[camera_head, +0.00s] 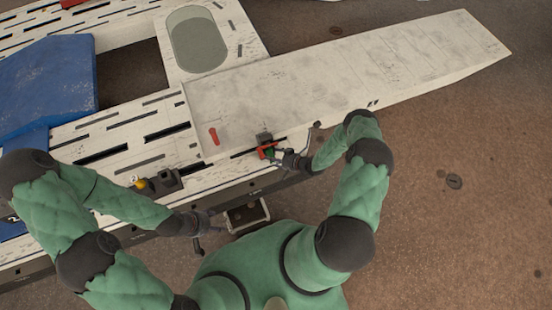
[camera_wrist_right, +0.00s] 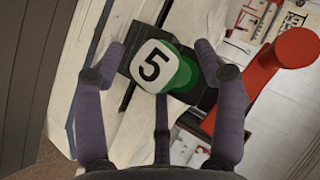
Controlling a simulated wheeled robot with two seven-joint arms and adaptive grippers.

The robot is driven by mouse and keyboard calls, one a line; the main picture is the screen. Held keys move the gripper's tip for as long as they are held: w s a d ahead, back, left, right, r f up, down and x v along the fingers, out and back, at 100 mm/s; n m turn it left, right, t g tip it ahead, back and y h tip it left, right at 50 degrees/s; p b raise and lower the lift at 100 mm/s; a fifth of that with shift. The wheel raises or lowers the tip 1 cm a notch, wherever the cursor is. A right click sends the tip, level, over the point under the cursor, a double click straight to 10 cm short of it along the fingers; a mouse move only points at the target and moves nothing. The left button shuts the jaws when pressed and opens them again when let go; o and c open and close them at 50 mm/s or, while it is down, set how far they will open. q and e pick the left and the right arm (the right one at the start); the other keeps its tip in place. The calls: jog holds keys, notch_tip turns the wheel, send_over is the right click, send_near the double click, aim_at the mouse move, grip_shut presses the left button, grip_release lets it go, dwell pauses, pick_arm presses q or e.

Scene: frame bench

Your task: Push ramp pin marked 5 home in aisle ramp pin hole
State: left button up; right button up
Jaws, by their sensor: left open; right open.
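The ramp pin marked 5 (camera_wrist_right: 158,68) has a white cap with a black 5 and a green body, and sits at a dark block in the right wrist view. My right gripper (camera_wrist_right: 157,75) is open, its fingers spread around the cap without visibly closing on it. In the head view my right gripper (camera_head: 284,157) is at the near edge of the pale ramp (camera_head: 350,75), beside a small red part (camera_head: 265,151). The pin hole is hidden, so the pin's depth cannot be told. My left gripper (camera_head: 200,223) is open and empty near the bench's front edge.
A red peg (camera_head: 213,136) stands on the ramp's left end. A yellow knob (camera_head: 141,183) and dark block (camera_head: 168,180) sit on the slotted bench. A small tray (camera_head: 247,228) is by the front edge. A blue seat (camera_head: 45,80) lies at left.

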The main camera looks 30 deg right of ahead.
jog(key=c, duration=1.4)
jog(key=o, duration=1.4)
jog(key=shift+w, duration=0.1)
jog(key=shift+o, duration=0.2)
jog(key=v, duration=1.2)
